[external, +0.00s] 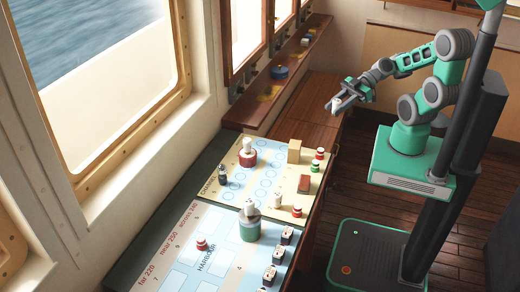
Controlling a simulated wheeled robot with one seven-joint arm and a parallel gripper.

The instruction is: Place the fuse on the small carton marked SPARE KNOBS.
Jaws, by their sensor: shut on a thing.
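My gripper (335,106) is at the upper middle, raised over the brown wooden counter, its jaws pointing down and left.
On the cream board (236,192) stand a red-and-white piece (248,155), a dark piece (222,174), a reddish-brown block (304,184) and small red and green pieces. The blue harbour board (180,262) holds a green-and-white piece (249,229) and dice-like blocks. The brown counter (306,105) has free room.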

